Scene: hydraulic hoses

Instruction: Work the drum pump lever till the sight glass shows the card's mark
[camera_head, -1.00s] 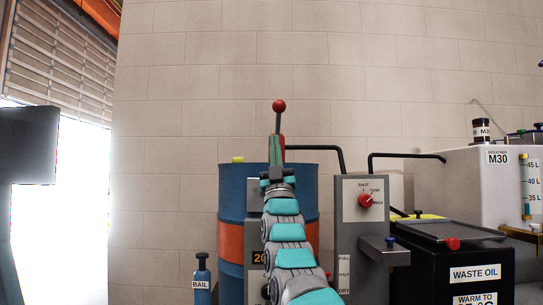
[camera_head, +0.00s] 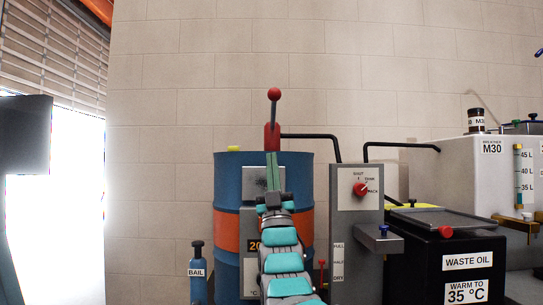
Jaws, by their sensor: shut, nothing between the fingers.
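The drum pump (camera_head: 271,137) is a red body on top of a blue drum with an orange band (camera_head: 228,232). Its lever (camera_head: 274,95) is a thin rod standing near upright, with a red ball on top. My gripper (camera_head: 272,160) is shut and empty, its green fingers pointing up in front of the drum, just below the pump body and well below the ball. Whether it touches the pump cannot be told. The sight glass (camera_head: 518,178) is a thin tube on the white M30 tank, with litre marks including 45 L and 35 L; its level is too small to read surely. I cannot make out a card naming a mark.
A grey panel (camera_head: 348,215) with a red selector knob (camera_head: 360,189) stands right of the drum. A black pipe (camera_head: 310,136) runs from the pump to it. A black waste oil box (camera_head: 440,270) is further right. A blue BAIL bottle (camera_head: 198,275) stands left. The wall above is clear.

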